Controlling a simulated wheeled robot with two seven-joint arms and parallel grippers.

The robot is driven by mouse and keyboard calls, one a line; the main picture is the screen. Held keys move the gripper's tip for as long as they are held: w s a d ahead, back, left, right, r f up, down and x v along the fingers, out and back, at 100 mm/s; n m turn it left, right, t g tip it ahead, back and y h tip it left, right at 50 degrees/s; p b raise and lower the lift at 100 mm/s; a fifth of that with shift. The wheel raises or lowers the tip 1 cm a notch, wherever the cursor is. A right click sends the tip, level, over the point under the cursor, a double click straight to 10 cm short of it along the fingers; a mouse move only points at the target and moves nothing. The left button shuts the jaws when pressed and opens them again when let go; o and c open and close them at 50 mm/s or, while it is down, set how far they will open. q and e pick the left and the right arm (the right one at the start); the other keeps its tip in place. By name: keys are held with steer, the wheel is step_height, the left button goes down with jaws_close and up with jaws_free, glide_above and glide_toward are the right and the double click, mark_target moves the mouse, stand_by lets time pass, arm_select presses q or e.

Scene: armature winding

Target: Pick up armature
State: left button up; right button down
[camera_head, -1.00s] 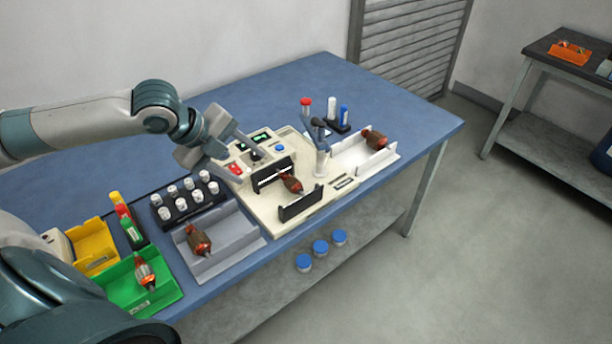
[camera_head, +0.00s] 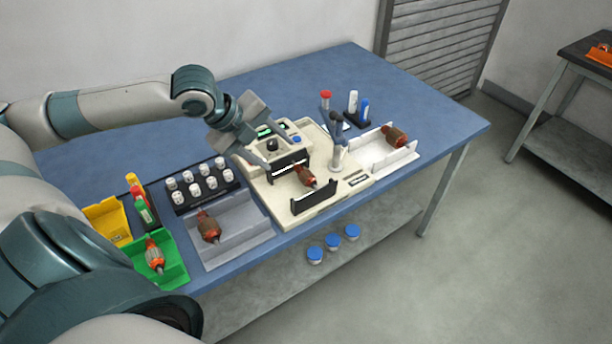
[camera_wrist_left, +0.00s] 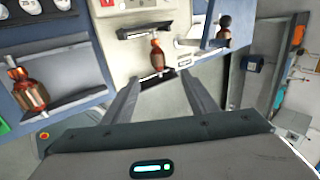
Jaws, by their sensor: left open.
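One armature (camera_head: 304,176), reddish-brown with a dark band, sits in the cream winding machine (camera_head: 352,183) between two dark plates. It also shows in the left wrist view (camera_wrist_left: 156,55). Other armatures lie in the grey tray (camera_head: 208,227), the green bin (camera_head: 154,256) and the white tray (camera_head: 395,136). My left gripper (camera_head: 279,147) is open and empty, above and behind the machine's armature in the head view. In the left wrist view its fingers (camera_wrist_left: 160,78) are spread, with that armature beyond and between them. My right gripper is not in view.
A black rack with white-capped vials (camera_head: 203,185) stands behind the grey tray (camera_head: 240,225). A dark-knobbed post (camera_head: 337,135) rises beside the machine. Blue-capped jars (camera_head: 333,240) stand on the lower shelf. The blue tabletop (camera_head: 300,80) is clear at the back.

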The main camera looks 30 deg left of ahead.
arm_select(q)
steer(key=x, duration=0.2)
steer(key=p, duration=0.2)
glide_above(302, 175)
steer(key=s, duration=0.3)
step_height(302, 175, down, 6)
steer(key=shift+w+a+f+p, duration=0.3)
steer(key=shift+w+f, duration=0.1)
steer(key=shift+f, duration=0.15)
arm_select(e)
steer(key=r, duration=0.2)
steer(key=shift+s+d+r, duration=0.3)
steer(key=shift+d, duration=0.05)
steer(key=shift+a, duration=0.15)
arm_select(q)
steer(key=shift+f, duration=0.1)
steer(key=shift+w+d+f+p, duration=0.15)
steer(key=shift+w+f+p, duration=0.1)
steer(key=shift+f+p, duration=0.25)
steer(key=p+x, duration=0.1)
steer(key=x, duration=0.1)
steer(key=shift+w+f, duration=0.1)
steer(key=shift+f, duration=0.3)
steer(key=shift+w+f, duration=0.25)
steer(key=shift+f, duration=0.25)
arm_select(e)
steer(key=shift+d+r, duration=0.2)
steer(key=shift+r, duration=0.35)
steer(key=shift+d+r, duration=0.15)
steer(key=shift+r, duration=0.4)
